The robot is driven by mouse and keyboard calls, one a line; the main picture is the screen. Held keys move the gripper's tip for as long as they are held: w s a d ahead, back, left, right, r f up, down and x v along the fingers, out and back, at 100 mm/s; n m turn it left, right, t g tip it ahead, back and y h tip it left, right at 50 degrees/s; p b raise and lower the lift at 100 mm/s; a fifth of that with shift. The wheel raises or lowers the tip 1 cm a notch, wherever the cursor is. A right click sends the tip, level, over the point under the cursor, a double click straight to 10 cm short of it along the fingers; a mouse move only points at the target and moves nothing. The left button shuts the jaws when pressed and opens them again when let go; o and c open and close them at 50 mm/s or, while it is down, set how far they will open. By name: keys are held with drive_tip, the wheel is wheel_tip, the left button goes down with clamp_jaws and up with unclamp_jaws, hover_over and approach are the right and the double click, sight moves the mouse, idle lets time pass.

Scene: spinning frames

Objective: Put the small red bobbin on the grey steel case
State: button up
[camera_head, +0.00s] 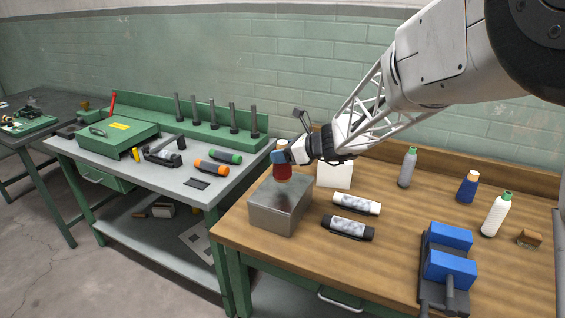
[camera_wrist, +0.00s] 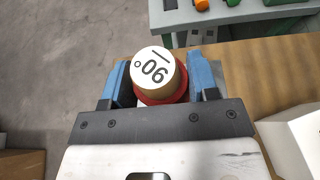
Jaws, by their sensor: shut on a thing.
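The small red bobbin (camera_head: 282,172) is upright between the fingers of my gripper (camera_head: 281,157), over the top of the grey steel case (camera_head: 280,208). In the head view its lower end is at the case's top face; I cannot tell whether it touches. The case stands at the left edge of the wooden bench and is partly hidden behind the gripper in the wrist view.
On the wooden bench (camera_head: 400,240) are a white box (camera_head: 335,174), a light roll (camera_head: 357,204), a black roll (camera_head: 348,227), several bottles and a blue-topped device (camera_head: 449,255). A grey-topped bench (camera_head: 215,200) with a green box (camera_head: 118,135) stands left, across a gap.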

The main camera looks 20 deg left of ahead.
drive_tip(key=shift+f, duration=1.7)
drive_tip(key=shift+f, duration=0.15)
drive_tip(key=o, duration=1)
drive_tip(key=shift+d+r, duration=0.35)
drive_tip(key=shift+d, duration=0.15)
drive_tip(key=v, duration=1.1)
